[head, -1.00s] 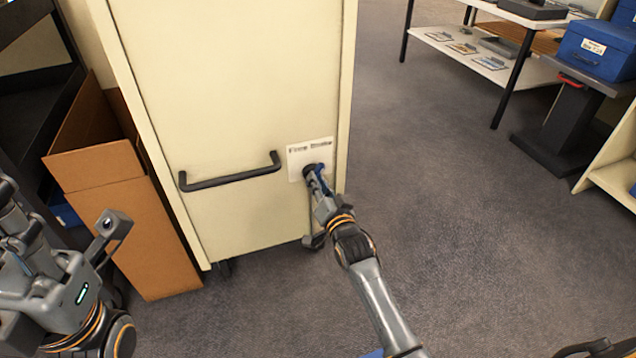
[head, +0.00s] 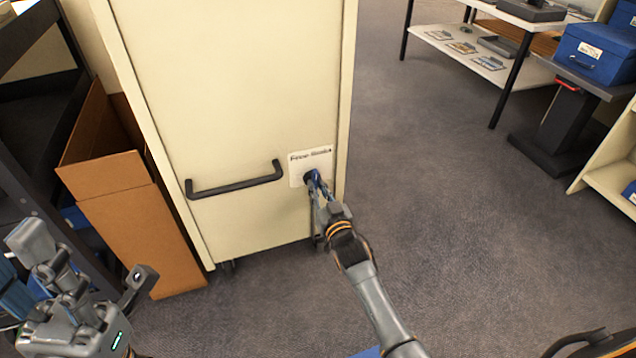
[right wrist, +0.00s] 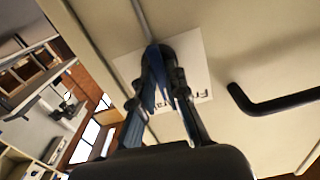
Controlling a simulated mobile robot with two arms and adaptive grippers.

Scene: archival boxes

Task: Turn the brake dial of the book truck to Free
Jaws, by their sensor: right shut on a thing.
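The cream book truck (head: 230,90) stands upright in front of me in the head view. A white plate (head: 324,158) reading Free and Brake is on its lower right. The dark brake dial (head: 307,177) is on that plate; its pointing direction is hidden. My right gripper (head: 313,182) is shut on the dial. In the right wrist view the gripper (right wrist: 163,75) has its blue-padded fingers at the dark dial (right wrist: 183,42), with the plate (right wrist: 200,70) partly hidden behind.
A black handle (head: 235,185) sticks out left of the plate. An open cardboard box (head: 140,230) stands on the floor left of the truck. A table (head: 460,55) and a grey stand with a blue box (head: 597,50) are at the right. The carpet (head: 480,220) between is clear.

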